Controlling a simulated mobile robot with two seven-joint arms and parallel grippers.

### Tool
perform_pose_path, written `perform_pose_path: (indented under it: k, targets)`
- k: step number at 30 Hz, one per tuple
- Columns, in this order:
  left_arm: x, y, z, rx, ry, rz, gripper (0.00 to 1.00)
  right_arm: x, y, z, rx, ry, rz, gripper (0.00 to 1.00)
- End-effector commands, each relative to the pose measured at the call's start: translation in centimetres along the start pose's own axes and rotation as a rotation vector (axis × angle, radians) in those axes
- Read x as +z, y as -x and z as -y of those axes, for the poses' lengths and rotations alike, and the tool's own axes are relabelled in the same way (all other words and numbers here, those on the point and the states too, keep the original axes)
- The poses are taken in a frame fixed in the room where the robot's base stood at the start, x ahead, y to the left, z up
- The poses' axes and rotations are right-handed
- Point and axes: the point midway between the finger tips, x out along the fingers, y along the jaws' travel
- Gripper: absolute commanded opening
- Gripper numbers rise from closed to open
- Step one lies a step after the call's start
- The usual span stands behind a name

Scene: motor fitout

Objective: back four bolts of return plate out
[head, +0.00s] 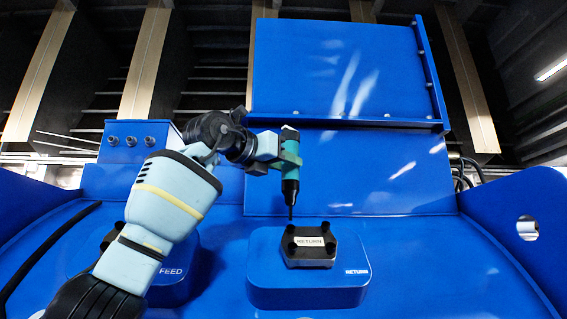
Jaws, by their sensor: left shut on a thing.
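The return plate (310,254) is a dark block with a white RETURN label, on a blue pedestal (308,294) also marked RETURN. Dark bolt heads show at its corners. My left gripper (283,150) is shut on a teal and black power driver (291,172). The driver is upright with its thin bit pointing down. The bit tip is above the plate's back left corner, close to the bolt (290,228) there; I cannot tell whether they touch. My right gripper is not in view.
A second pedestal marked FEED (178,285) stands at left, partly hidden behind my left arm. A tall blue panel (335,70) rises behind. A blue side wall with a round hole (527,228) is at right. Black cable (45,250) runs along the left.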

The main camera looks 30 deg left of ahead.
Motion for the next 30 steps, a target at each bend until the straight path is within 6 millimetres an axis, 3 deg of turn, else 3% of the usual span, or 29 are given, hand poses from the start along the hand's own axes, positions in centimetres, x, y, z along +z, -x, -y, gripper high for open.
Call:
perform_pose_path:
  k: [30]
  targets:
    - [-1.3,0.1,0.1,-0.001,0.0,0.002,0.0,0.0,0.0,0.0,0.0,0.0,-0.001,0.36]
